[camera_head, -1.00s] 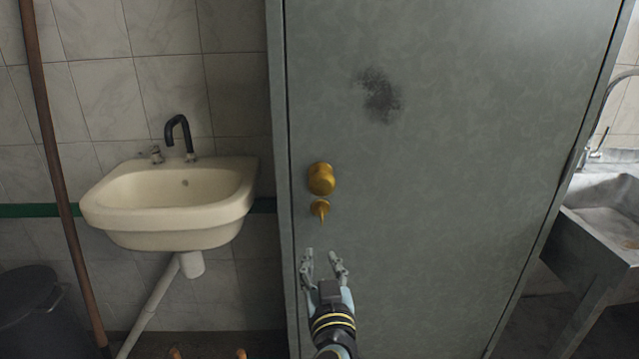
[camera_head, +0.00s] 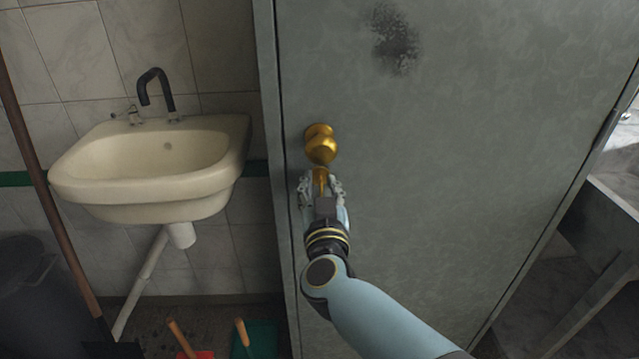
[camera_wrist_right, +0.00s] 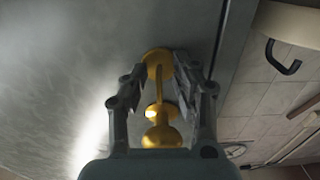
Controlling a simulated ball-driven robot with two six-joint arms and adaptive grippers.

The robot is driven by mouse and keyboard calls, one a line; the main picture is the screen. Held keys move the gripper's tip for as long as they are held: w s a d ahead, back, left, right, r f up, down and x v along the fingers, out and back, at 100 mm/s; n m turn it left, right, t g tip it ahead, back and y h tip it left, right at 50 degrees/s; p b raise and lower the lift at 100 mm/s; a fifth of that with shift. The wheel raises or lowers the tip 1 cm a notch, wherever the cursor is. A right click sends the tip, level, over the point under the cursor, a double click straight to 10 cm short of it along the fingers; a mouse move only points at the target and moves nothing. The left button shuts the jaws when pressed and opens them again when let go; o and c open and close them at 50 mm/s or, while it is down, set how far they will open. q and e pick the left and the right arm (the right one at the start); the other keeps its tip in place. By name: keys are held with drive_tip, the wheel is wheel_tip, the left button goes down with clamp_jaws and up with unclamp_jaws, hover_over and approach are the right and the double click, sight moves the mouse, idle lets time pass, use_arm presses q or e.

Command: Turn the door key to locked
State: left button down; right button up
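The door key (camera_head: 320,180) is a small gold piece on the grey door (camera_head: 450,150), just below the round gold knob (camera_head: 321,146). It also shows in the right wrist view as a gold disc (camera_wrist_right: 157,61) with a thin bar. My right gripper (camera_head: 321,186) is at the key, with one finger on each side of it. In the right wrist view the fingers of the right gripper (camera_wrist_right: 160,76) stand apart with the key between them, and I see no clear grip on it. The fingers partly hide the key in the head view. My left gripper is not in view.
The knob (camera_wrist_right: 160,136) lies close to the right gripper's fingers. A cream sink (camera_head: 150,165) with a dark tap hangs left of the door. A brown pole (camera_head: 45,190) and a dark bin (camera_head: 40,290) stand at far left. A metal basin (camera_head: 600,230) is at right.

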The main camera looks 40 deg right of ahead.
drive_tip(key=shift+s+r, duration=0.1)
drive_tip(key=shift+c, duration=0.7)
clamp_jaws()
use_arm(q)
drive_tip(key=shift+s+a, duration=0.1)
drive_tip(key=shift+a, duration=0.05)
